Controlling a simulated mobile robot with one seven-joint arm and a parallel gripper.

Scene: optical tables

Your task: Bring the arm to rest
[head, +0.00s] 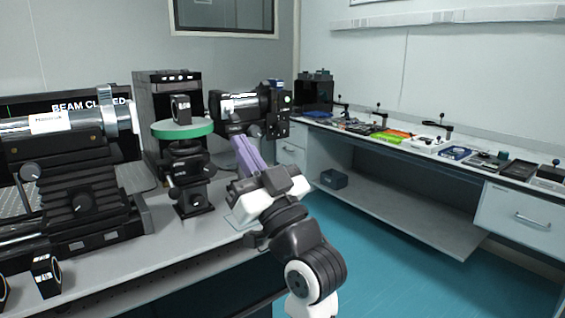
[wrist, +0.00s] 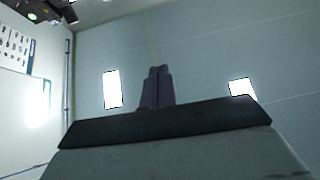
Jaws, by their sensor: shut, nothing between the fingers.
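My gripper (head: 239,142) is in the middle of the head view, at the end of my raised white and black arm. Its purple fingers point up and slightly left. They are shut with nothing between them. In the wrist view the closed fingers (wrist: 157,86) stand upright against the ceiling and hold nothing. The gripper appears in front of the black and silver optical device (head: 250,104); whether it touches it I cannot tell.
The near optical table (head: 200,232) carries a silver-barrelled instrument (head: 70,122) and a green round platform (head: 183,129) on a black mount. A side bench (head: 440,220) with several small items runs along the right wall. The teal floor (head: 400,275) between is clear.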

